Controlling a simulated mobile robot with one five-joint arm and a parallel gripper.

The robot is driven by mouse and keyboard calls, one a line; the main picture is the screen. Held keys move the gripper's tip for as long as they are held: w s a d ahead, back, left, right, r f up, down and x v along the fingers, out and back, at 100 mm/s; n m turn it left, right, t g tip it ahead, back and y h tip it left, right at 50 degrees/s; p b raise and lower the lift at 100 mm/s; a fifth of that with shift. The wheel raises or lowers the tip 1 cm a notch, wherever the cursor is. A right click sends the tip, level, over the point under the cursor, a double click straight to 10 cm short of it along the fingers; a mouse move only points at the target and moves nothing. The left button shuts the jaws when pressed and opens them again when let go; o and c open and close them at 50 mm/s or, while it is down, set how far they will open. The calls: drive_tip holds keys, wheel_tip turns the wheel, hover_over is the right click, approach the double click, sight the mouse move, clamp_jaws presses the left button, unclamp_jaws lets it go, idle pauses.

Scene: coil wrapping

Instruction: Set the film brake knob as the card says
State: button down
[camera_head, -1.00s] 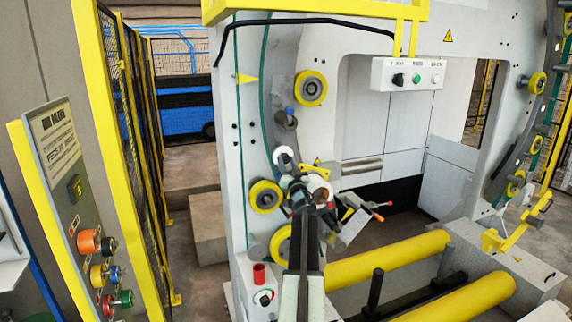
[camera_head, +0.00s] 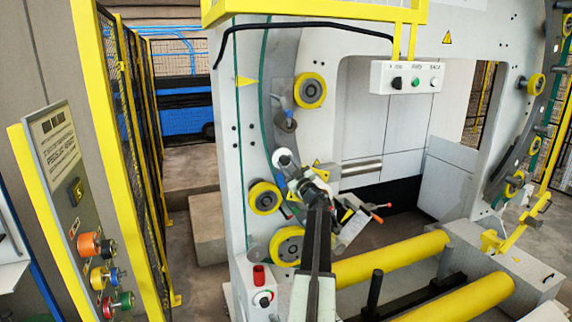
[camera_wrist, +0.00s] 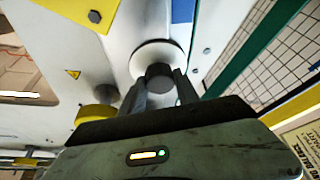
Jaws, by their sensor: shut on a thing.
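In the wrist view, a dark, faceted knob (camera_wrist: 159,76) stands in front of a round white disc (camera_wrist: 158,55) on the white machine face. The two fingers of my gripper (camera_wrist: 160,92) close on the knob from both sides. No pointer or scale marking on the knob can be made out. In the head view, my gripper (camera_head: 301,184) is up against the machine's left column, and the knob cannot be told apart there. A printed card (camera_head: 57,140) is on the grey panel at the left; its text is too small to read.
Below the card is a dark tile (camera_head: 75,190) with a yellow figure that looks like 5. Yellow rollers (camera_head: 265,197) and a red-tipped lever (camera_head: 377,212) are close around my gripper. A button box (camera_head: 407,78) hangs above. Large yellow rolls (camera_head: 390,257) lie at the lower right.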

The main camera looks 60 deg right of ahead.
drive_tip(key=shift+n+y, duration=0.4)
drive_tip(key=shift+n, duration=0.8)
drive_tip(key=c, duration=0.9)
unclamp_jaws()
drive_tip(key=shift+s+f, duration=0.15)
drive_tip(key=shift+s, duration=0.1)
drive_tip(key=b+v, duration=0.2)
drive_tip(key=v, duration=0.5)
drive_tip(key=shift+a, duration=0.15)
